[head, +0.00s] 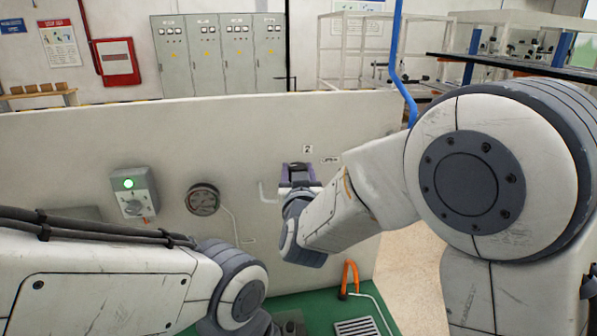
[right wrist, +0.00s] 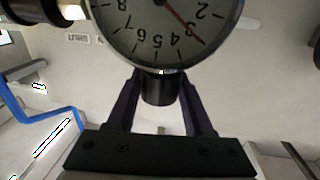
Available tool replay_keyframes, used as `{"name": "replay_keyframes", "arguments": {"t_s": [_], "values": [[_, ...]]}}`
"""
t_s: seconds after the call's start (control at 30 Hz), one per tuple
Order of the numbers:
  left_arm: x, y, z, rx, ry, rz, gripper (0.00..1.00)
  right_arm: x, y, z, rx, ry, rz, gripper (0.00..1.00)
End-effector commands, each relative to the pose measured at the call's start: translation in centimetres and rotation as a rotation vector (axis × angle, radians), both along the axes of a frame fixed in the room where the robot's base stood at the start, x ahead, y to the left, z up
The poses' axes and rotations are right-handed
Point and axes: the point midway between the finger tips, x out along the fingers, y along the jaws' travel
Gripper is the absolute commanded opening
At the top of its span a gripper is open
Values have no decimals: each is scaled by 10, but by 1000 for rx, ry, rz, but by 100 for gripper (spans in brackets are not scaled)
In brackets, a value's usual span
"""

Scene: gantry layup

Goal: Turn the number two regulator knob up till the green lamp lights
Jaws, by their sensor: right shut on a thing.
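The number two label (head: 308,149) is on the pale panel (head: 330,130). My right gripper (head: 299,172) is at the panel just below it. In the right wrist view the purple fingers are shut on a black regulator knob (right wrist: 158,88), one on each side. A round gauge (right wrist: 150,40) beside the knob shows upside down, its red needle near the 3. In the head view, my right gripper and wrist hide the knob and that gauge. The green lamp (head: 128,183), on a grey box, glows bright green. My left arm is low at the left; its fingers are out of view.
Another gauge (head: 203,199) is on the panel left of my right gripper. The grey box (head: 137,200) also carries a selector knob. Orange-handled tool (head: 349,278) and a grate (head: 356,327) are on the green floor. A blue pipe (head: 397,60) rises at the right.

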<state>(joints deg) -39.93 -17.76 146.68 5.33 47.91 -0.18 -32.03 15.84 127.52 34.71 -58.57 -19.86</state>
Motion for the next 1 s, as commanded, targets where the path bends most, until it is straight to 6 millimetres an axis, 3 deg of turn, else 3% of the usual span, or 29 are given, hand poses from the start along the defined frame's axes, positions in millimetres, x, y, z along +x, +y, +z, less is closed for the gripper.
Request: {"name": "replay_keyframes", "arguments": {"t_s": [0.03, 0.1, 0.47, 1.0], "values": [[0, 0, 0, 0, 0, 0, 82, 0, 0, 0, 0, 0, -1, 63], [0, 0, 0, 0, 0, 0, 82, 0, 0, 0, 0, 0, 0, 82], [0, 0, -3, 0, 0, 0, 82, -4, 0, 0, 1, -1, 1, 82], [0, 0, -37, 0, 1, 6, 82, -94, -4, -1, 1, -2, 4, 82]]}}
